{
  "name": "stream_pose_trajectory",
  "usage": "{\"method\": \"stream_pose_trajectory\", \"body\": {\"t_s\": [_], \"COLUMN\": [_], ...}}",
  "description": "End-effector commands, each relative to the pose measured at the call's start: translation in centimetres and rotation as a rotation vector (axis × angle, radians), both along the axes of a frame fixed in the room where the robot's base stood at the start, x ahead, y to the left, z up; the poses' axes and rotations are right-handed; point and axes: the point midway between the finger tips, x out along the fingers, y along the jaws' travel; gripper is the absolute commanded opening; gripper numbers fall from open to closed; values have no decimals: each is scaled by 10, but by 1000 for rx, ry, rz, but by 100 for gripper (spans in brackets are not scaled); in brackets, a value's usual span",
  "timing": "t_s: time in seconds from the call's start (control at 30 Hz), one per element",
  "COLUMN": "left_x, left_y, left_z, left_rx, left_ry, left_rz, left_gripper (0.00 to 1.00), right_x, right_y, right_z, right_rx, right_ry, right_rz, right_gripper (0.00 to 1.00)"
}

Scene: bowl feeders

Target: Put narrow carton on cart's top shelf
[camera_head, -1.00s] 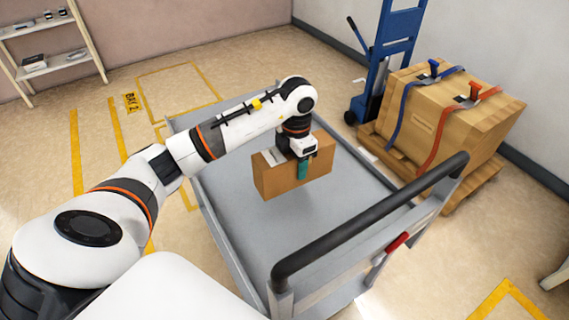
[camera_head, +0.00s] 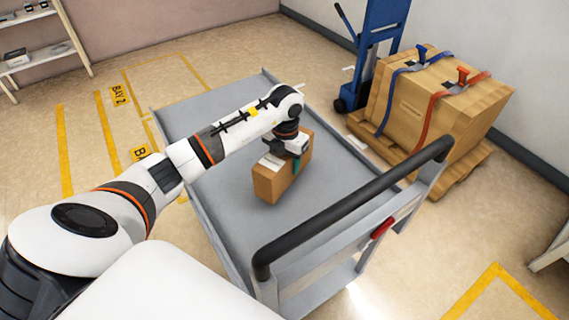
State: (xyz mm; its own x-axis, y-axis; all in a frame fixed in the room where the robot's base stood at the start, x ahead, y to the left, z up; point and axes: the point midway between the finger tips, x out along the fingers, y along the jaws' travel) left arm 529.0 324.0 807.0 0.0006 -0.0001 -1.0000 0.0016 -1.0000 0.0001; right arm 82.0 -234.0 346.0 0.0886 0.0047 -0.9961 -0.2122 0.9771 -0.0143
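The narrow carton (camera_head: 285,178) is a brown cardboard box with a white label, standing upright at or just above the grey top shelf (camera_head: 330,185) of the cart. I cannot tell whether its base touches the shelf. My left gripper (camera_head: 291,158) is over the carton's top, with a teal finger against its near right face, and it looks shut on the carton. The far finger is hidden. My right gripper is not in view.
The cart's black handle (camera_head: 350,210) rises at the near right side. A large strapped box (camera_head: 425,105) on a wooden pallet and a blue hand truck (camera_head: 378,45) stand beyond it. A shelf unit (camera_head: 45,50) is at the far left. Much of the cart's top is clear.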

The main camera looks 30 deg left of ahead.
Motion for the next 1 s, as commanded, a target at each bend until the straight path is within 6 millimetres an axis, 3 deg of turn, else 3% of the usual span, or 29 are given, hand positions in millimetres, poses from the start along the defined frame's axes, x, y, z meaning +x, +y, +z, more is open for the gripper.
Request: {"method": "stream_pose_trajectory", "body": {"t_s": [0.13, 0.47, 0.5, 0.6, 0.63, 1.0], "left_x": [0, 0, 0, 0, 0, 0], "left_y": [0, 0, 0, 0, 0, 0], "left_z": [-18, -22, -24, -23, -23, -17], "left_rx": [-1, 1, 1, 0, 0, 1], "left_ry": [1, -1, 1, 1, 1, -1], "left_rz": [0, -1, -1, -1, -1, -2], "left_gripper": [17, 17, 58, 74, 78, 78], "right_x": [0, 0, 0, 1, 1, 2], "right_y": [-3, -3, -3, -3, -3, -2], "right_z": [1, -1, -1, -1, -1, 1], "right_rx": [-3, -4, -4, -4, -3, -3], "right_ry": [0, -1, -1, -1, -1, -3], "right_rz": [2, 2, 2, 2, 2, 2], "right_gripper": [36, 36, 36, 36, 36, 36]}}
